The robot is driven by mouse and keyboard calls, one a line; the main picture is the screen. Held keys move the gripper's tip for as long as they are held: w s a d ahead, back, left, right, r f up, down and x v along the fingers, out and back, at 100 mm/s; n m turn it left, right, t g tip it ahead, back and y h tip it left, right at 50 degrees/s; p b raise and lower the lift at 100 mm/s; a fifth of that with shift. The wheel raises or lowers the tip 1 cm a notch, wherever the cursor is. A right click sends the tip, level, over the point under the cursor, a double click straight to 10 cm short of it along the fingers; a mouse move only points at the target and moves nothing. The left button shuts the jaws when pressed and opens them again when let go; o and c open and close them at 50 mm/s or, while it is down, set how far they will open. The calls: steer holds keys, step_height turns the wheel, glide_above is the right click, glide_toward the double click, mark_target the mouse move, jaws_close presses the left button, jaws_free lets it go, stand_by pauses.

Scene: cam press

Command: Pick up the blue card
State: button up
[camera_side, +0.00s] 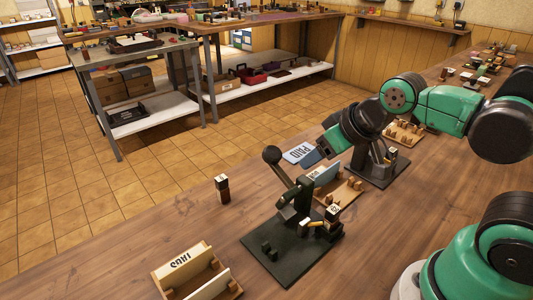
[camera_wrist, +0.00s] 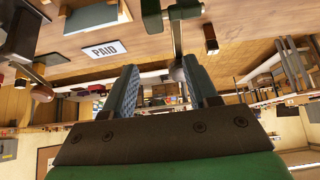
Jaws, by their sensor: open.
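The blue card (camera_side: 325,174) stands upright in a slotted wooden holder (camera_side: 348,190) in the middle of the bench in the side view. In the wrist view a grey-blue panel (camera_wrist: 92,17) stands in a wooden holder at the upper left and looks like this card. My gripper (camera_side: 311,157) is just above and behind the card in the side view, with its fingers pointing down to the left. In the wrist view my gripper (camera_wrist: 160,68) has its two blue textured fingers apart, with nothing between them. The card's lower edge is hidden in the holder.
A dark lever press (camera_side: 290,250) with a ball knob stands in front of the holder. A "PAID" plate (camera_side: 298,153) lies behind it. A cream card (camera_side: 185,262) stands in a holder at front left. A small dark block (camera_side: 222,188) stands on clear bench at left.

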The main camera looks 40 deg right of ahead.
steer(key=shift+c, duration=0.8)
steer(key=n+g, duration=0.7)
steer(key=n, duration=1)
glide_above(322, 176)
step_height(322, 176, down, 6)
steer(key=shift+a+r, duration=0.1)
steer(key=shift+a, duration=0.05)
steer(key=shift+w+d+f+n, duration=0.1)
steer(key=shift+d+f+n, duration=0.15)
steer(key=shift+f+n, duration=0.3)
steer(key=shift+f, duration=2.65)
jaws_close()
